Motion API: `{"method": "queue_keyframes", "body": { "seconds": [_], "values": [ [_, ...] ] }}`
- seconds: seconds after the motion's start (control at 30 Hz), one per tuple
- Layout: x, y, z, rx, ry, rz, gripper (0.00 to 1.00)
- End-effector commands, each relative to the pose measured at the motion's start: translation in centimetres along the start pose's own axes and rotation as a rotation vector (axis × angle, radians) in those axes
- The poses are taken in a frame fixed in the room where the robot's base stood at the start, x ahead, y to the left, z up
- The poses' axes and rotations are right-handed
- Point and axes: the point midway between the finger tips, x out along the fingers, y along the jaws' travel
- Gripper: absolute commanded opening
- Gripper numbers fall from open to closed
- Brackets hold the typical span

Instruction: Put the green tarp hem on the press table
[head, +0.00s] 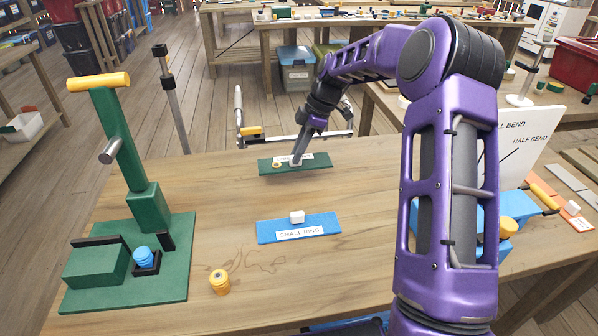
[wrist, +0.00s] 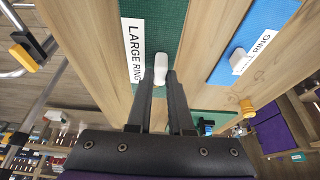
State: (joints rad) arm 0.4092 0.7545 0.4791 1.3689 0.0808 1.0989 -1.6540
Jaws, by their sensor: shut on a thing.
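The green tarp hem (head: 268,167) is a flat dark green strip with a white "LARGE RING" label, at the far edge of the wooden press table (head: 190,185). It fills the upper middle of the wrist view (wrist: 170,20). My gripper (head: 296,162) is over its middle. In the wrist view, my fingers (wrist: 163,78) are closed around the white grip block (wrist: 160,62) on the hem. I cannot tell whether the hem touches the table or hangs just above it.
A blue strip (head: 270,230) labelled "SMALL RING", with a white block, lies nearer on the table. A green press (head: 125,260) with a yellow handle stands at left, with a yellow ring stack (head: 219,282) beside it. A white sign (head: 508,150) and blue tool are at right.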

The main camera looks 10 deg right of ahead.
Motion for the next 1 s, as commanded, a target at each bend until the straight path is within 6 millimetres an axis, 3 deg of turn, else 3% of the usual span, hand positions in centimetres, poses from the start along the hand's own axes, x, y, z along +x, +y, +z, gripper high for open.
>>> {"method": "queue_keyframes", "body": {
  "seconds": [0.4,0.8,0.83,0.97,1.0],
  "values": [
    [5.3,0.0,2.1,0.0,0.0,-0.001,0.0],
    [5.9,0.0,2.4,0.001,-0.001,0.002,0.0],
    [5.7,0.0,2.4,0.001,-0.001,0.002,0.24],
    [5.7,0.0,2.4,0.001,-0.001,0.002,0.48],
    [5.7,0.0,2.4,0.001,-0.001,0.002,0.49]
  ]
}}
